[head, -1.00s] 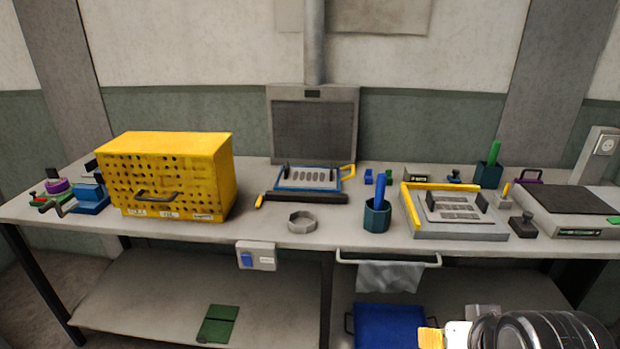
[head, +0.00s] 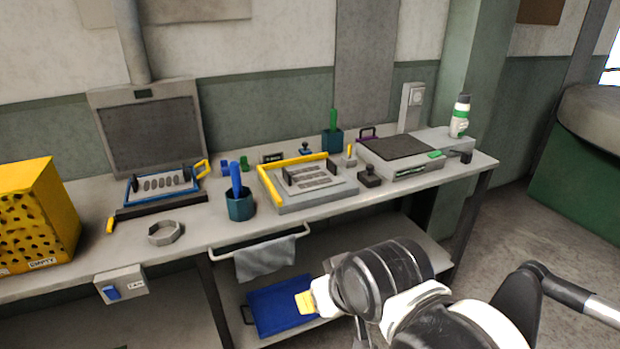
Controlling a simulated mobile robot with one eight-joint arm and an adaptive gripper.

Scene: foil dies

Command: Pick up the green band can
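A white can with a green band and a dark grey top (head: 460,116) stands upright at the far right end of the workbench, on or just behind a grey block there. Part of my arm shows at the bottom right, in front of the bench and well short of the can. I cannot make out my gripper's fingers in this view.
The workbench (head: 205,238) holds a yellow perforated box (head: 38,215), a blue pen cup (head: 240,205), a yellow-edged tray (head: 318,202) and a dark-topped grey device (head: 398,150). A wall post stands behind the can. Floor (head: 510,235) is open right of the bench.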

